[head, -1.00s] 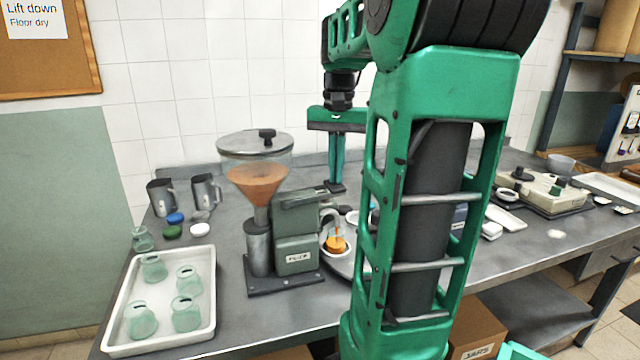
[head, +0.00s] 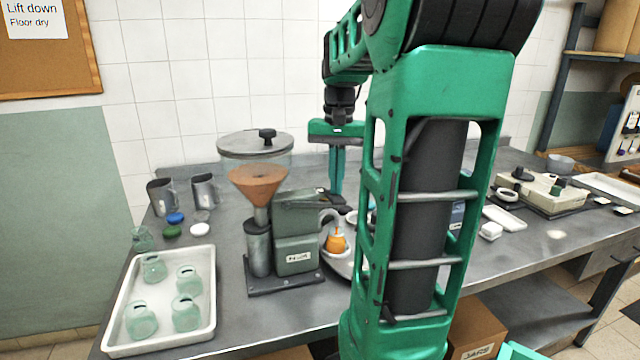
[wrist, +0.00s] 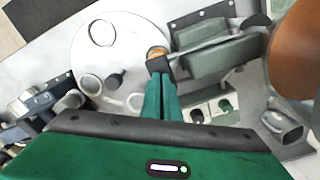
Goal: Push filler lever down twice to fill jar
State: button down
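The grey-green filler (head: 297,232) stands on the bench with a hopper of orange-brown fill (head: 258,183) on its left. A small glass jar (head: 336,243) sits under its spout and looks mostly full of orange fill. It also shows in the wrist view (wrist: 157,52), partly hidden by the lever end. My gripper (head: 337,202) points down with its fingers together, its tips at the dark end of the filler lever (head: 327,197), which is tilted down. In the wrist view, the fingertips (wrist: 160,78) meet the black lever pad (wrist: 158,64).
A white tray (head: 207,318) with several empty jars is at the left. Two metal jugs (head: 204,190) and coloured lids (head: 172,231) stand behind it. A round grey plate (wrist: 118,50) lies beside the filler. A scale-like device (head: 545,190) is at the right.

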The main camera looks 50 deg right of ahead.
jog(key=shift+f, duration=0.25)
jog(key=shift+r, duration=2.95)
jog(key=shift+d+r, duration=0.1)
jog(key=shift+r, duration=0.05)
notch_tip(320, 180, up, 5)
jog(key=shift+f, duration=0.15)
